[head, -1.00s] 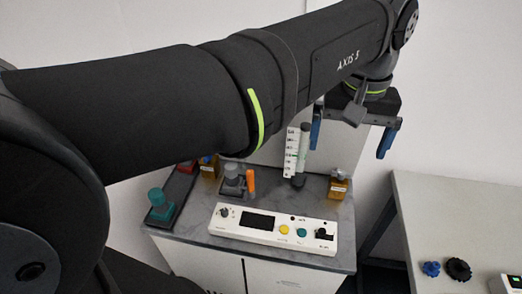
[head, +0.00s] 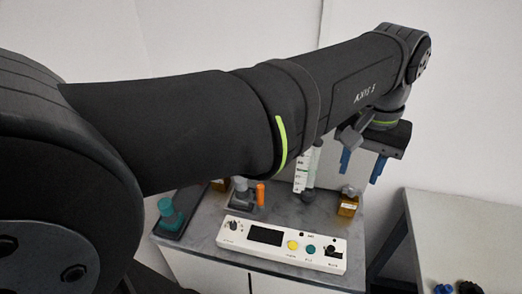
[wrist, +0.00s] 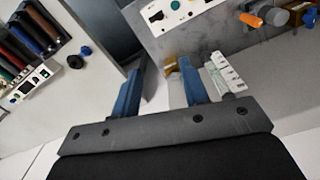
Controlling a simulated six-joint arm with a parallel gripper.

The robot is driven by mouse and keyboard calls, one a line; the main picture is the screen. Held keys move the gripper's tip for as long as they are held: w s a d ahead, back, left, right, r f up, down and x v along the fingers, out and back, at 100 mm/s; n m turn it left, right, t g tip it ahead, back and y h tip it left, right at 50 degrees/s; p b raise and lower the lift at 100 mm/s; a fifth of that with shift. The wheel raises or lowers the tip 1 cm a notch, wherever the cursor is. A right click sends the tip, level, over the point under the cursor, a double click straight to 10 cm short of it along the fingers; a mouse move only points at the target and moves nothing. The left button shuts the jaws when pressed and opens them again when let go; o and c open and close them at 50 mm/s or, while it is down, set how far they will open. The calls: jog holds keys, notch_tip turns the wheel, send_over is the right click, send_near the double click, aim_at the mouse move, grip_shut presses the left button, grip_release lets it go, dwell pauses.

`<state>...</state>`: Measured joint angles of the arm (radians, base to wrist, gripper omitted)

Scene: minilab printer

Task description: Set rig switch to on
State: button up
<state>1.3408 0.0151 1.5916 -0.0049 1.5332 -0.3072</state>
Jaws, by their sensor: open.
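A white control panel (head: 262,249) lies on the grey bench top. It has a dark screen, a knob (head: 233,226) at its left, yellow and teal buttons, and a black control (head: 327,246) at its right end. I cannot tell which control is the rig switch, or its setting. The panel's edge also shows at the top of the wrist view (wrist: 184,15). My gripper (head: 361,167) has blue fingers, open and empty. It hangs above the bench's right side, apart from the panel; the fingers also show in the wrist view (wrist: 158,82).
An amber bottle (head: 348,206) and an upright tube with a white scale (head: 301,178) stand behind the panel. An orange piece (head: 260,194) and a teal-topped item (head: 168,212) stand left. A separate white table (head: 460,230) is at right, beyond a gap.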

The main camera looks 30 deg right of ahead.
aim_at(332, 248)
jog(key=f+m, duration=0.2)
jog(key=f, duration=0.7)
jog(key=f+m, duration=0.2)
jog(key=f, duration=0.6)
jog(key=f+m, duration=0.2)
jog(key=f, duration=0.7)
jog(key=shift+s+a+f, duration=0.2)
jog(key=shift+s+f, duration=0.05)
jog(key=shift+f, duration=0.1)
